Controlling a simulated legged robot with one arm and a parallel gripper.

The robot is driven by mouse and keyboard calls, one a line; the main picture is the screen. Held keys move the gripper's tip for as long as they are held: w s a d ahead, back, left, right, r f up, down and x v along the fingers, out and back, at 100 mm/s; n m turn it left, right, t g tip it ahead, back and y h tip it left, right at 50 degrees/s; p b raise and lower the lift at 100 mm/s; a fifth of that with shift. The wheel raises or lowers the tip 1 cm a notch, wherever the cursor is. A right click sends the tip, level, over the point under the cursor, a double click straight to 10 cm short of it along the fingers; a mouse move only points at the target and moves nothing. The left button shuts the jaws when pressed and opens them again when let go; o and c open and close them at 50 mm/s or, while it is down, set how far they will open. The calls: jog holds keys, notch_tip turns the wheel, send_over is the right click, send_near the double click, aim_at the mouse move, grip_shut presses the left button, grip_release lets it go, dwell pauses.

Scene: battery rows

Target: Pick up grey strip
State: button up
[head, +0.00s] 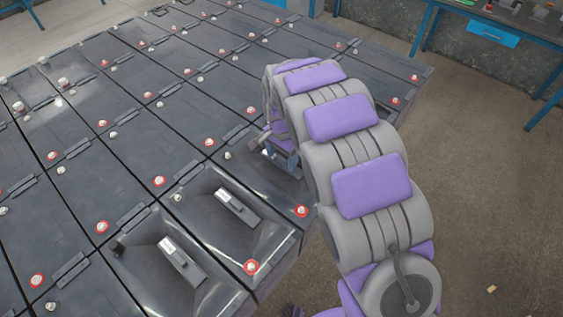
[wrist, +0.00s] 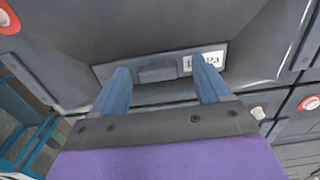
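A flat grey strip (wrist: 135,68) with a raised block in its middle and a white printed label at its right end lies on a dark battery top in the wrist view. My gripper (wrist: 161,70) is open, its two blue fingers apart over the strip, one on each side of the raised block. I cannot tell whether the fingertips touch it. In the head view my gripper (head: 276,150) is low over a battery near the right edge of the rows, and the strip under it is mostly hidden. Two similar grey strips (head: 237,207) (head: 180,260) lie in recessed battery tops nearer the camera.
Rows of dark batteries (head: 110,165) with red-ringed and white terminals fill the left and middle. Bare floor (head: 480,190) lies to the right. A blue-framed bench (head: 495,35) stands at the back right.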

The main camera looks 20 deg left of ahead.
jog(key=shift+d, duration=0.1)
jog(key=c, duration=0.9)
jog(key=shift+c, duration=0.2)
